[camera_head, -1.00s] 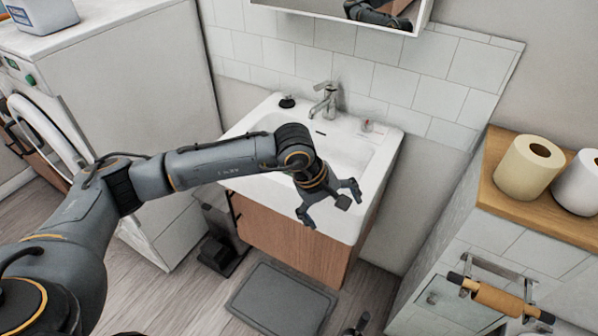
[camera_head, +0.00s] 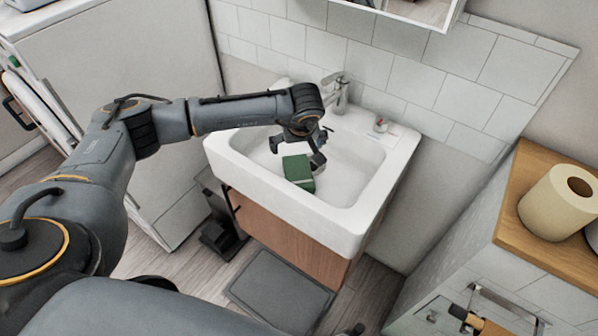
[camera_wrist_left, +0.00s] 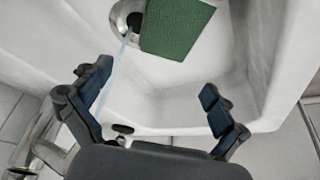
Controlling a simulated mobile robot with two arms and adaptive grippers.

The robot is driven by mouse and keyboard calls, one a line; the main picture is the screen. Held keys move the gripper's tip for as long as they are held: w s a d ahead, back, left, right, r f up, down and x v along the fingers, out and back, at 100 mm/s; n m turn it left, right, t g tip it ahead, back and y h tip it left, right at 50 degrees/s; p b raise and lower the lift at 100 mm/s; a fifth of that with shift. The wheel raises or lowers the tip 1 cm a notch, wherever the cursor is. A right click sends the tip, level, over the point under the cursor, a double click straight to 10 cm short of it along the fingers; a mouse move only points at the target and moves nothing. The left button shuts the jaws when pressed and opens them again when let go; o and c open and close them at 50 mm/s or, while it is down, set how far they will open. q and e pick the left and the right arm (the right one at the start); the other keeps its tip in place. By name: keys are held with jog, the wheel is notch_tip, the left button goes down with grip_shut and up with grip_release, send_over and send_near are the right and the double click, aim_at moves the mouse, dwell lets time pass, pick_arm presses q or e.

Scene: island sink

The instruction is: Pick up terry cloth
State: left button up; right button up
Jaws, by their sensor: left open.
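A green rectangular piece with a textured face, apparently the terry cloth (camera_head: 299,172), lies in the basin of the white sink (camera_head: 347,222). In the left wrist view the cloth (camera_wrist_left: 178,28) is at the top, partly over the round drain (camera_wrist_left: 128,18). My left gripper (camera_head: 296,151) is over the basin, just behind and above the cloth in the head view. My right gripper is not clearly visible.
The faucet (camera_head: 340,92) stands at the sink's back edge, close to my left gripper. A small item (camera_head: 380,125) sits on the right rear rim. A wooden shelf (camera_head: 524,205) with a paper roll (camera_head: 558,203) is at right. A grey mat (camera_head: 280,288) lies on the floor.

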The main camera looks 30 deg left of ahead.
aim_at(295, 157)
pick_arm(q)
jog(key=shift+x, duration=0.8)
jog(key=shift+w+f, duration=0.2)
jog(key=shift+f, duration=0.1)
jog(key=shift+a+f+p, duration=0.25)
jog(key=shift+f+p, duration=0.25)
jog(key=shift+f, duration=0.65)
jog(key=shift+x, duration=1.25)
jog(key=shift+f, duration=0.25)
jog(key=shift+w, duration=0.1)
jog(key=c, duration=1.2)
jog(key=shift+c, duration=0.7)
pick_arm(e)
jog(key=shift+w+a+r, duration=0.1)
jog(key=shift+w+r, duration=0.6)
jog(key=shift+w, duration=0.15)
